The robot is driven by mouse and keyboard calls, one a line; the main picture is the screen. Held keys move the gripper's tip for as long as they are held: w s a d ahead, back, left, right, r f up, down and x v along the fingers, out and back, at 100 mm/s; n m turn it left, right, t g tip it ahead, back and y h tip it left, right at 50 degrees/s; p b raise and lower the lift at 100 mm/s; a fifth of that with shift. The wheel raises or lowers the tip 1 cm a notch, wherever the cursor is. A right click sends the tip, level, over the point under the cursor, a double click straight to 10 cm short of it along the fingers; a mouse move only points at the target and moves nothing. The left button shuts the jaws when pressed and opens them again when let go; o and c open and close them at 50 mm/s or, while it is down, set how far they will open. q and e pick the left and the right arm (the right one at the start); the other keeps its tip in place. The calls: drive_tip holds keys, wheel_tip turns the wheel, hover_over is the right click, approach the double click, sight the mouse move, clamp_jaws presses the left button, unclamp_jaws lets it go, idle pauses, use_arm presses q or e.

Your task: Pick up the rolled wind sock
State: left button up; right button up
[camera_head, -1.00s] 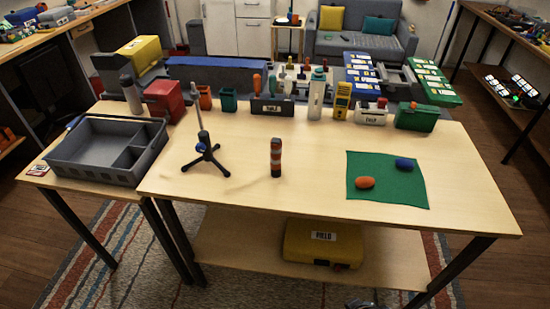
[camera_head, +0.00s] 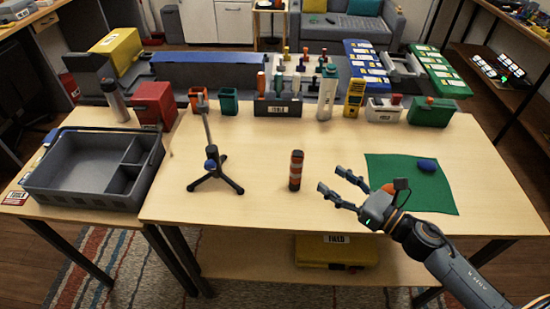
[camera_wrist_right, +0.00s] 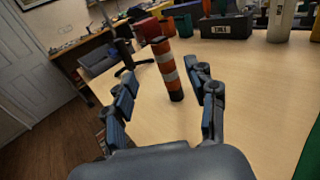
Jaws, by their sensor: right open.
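The rolled wind sock (camera_head: 296,171) is a small upright cylinder with orange and pale bands and a dark base. It stands on the table in front of the middle. My right gripper (camera_head: 333,183) is open and empty, to the right of the sock and apart from it, fingers pointing left toward it. In the right wrist view the sock (camera_wrist_right: 167,68) stands beyond and between the spread fingertips (camera_wrist_right: 160,80), tilted in the picture. My left gripper is not in view.
A small black tripod stand (camera_head: 210,165) is left of the sock. A green mat (camera_head: 440,197) with a blue object (camera_head: 427,165) lies at the right, partly behind my right arm. A grey tray (camera_head: 60,200) is at the left. Containers line the table's back. The table around the sock is clear.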

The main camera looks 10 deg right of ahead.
sight(298, 156)
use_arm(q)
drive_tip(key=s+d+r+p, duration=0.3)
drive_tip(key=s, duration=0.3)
use_arm(e)
drive_tip(key=x, duration=0.2)
drive_tip(key=r+x, duration=0.1)
drive_tip(key=x, duration=0.1)
drive_tip(key=shift+w+a, duration=0.2)
drive_tip(key=shift+w, duration=0.1)
drive_tip(key=shift+f+x, duration=0.25)
drive_tip(key=shift+x, duration=0.9)
drive_tip(key=shift+w+a+r+p, duration=0.1)
drive_tip(key=shift+w+a+p, duration=0.2)
drive_tip(key=shift+w+a, duration=0.1)
drive_tip(key=x, duration=0.1)
drive_tip(key=p+x, duration=0.1)
drive_tip(key=x, duration=0.1)
drive_tip(key=shift+w+f, duration=0.2)
drive_tip(key=shift+w, duration=0.15)
drive_tip(key=shift+w+a+f+p, duration=0.1)
drive_tip(key=shift+w+a+p, duration=0.1)
drive_tip(key=shift+w+p, duration=0.1)
drive_tip(key=shift+s, duration=0.15)
clamp_jaws()
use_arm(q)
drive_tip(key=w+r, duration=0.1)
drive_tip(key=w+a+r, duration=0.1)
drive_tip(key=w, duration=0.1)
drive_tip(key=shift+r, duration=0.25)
